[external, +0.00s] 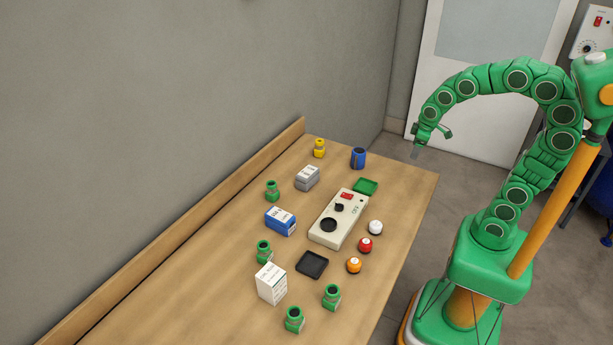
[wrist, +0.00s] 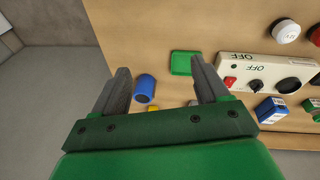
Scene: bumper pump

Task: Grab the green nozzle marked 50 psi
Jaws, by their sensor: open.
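Several green nozzles stand upright on the wooden table in the external view. One (external: 272,190) is near the wall edge, one (external: 264,250) is behind the white box, and two more (external: 331,297) (external: 294,319) are at the near end. Their markings are too small to read, so I cannot tell which is the 50 psi one. My gripper (external: 430,142) hangs in the air beyond the table's far right corner. It is open and empty, with its fingers (wrist: 158,65) spread wide in the wrist view.
The beige pump unit (external: 338,220) stands mid-table.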

